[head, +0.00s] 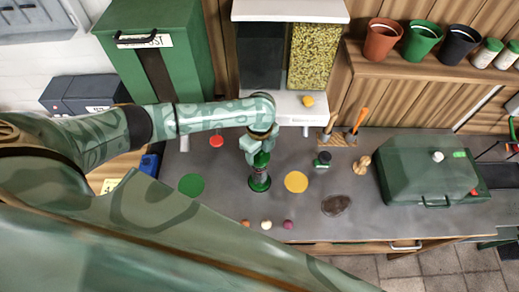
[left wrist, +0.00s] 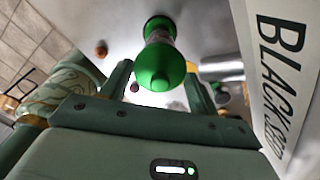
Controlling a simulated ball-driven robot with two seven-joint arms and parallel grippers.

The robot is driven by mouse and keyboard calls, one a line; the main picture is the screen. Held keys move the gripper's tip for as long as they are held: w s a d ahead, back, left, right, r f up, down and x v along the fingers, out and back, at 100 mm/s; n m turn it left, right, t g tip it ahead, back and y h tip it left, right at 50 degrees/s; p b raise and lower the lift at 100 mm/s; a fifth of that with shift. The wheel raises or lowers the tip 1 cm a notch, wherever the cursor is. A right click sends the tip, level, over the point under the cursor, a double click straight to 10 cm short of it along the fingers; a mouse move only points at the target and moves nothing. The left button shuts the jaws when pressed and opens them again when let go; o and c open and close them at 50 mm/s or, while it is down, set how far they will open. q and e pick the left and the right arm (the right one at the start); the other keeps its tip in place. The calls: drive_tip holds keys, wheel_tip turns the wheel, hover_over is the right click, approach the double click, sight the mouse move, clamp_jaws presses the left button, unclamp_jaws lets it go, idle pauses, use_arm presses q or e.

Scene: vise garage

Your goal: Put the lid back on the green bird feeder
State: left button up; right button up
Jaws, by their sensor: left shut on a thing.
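The green bird feeder (head: 260,184) stands upright on the grey bench, with a green base and a see-through tube. My left gripper (head: 261,154) is directly above it, shut on its green lid (head: 261,159). In the left wrist view the lid (left wrist: 154,72) is between the fingertips of my left gripper (left wrist: 157,78). The feeder's green base (left wrist: 160,22) shows beyond it, roughly in line. The lid covers part of the tube, and I cannot tell whether lid and tube touch. My right gripper is not in view.
A green disc (head: 191,185) and a yellow disc (head: 296,181) lie either side of the feeder. Small balls (head: 266,225) lie near the front edge. A seed dispenser (head: 290,55) stands behind. A green lidded box (head: 428,170) stands right. Bench right of the feeder is partly clear.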

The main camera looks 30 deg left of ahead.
use_arm(q)
drive_tip(key=shift+p, duration=0.35)
idle(0.5)
drive_tip(key=o, duration=1.4)
drive_tip(key=shift+o, duration=0.2)
wheel_tip(320, 180, up, 5)
drive_tip(key=p, duration=0.5)
drive_tip(key=shift+p, duration=0.35)
drive_tip(key=shift+r+p, duration=0.45)
drive_tip(key=shift+r, duration=0.5)
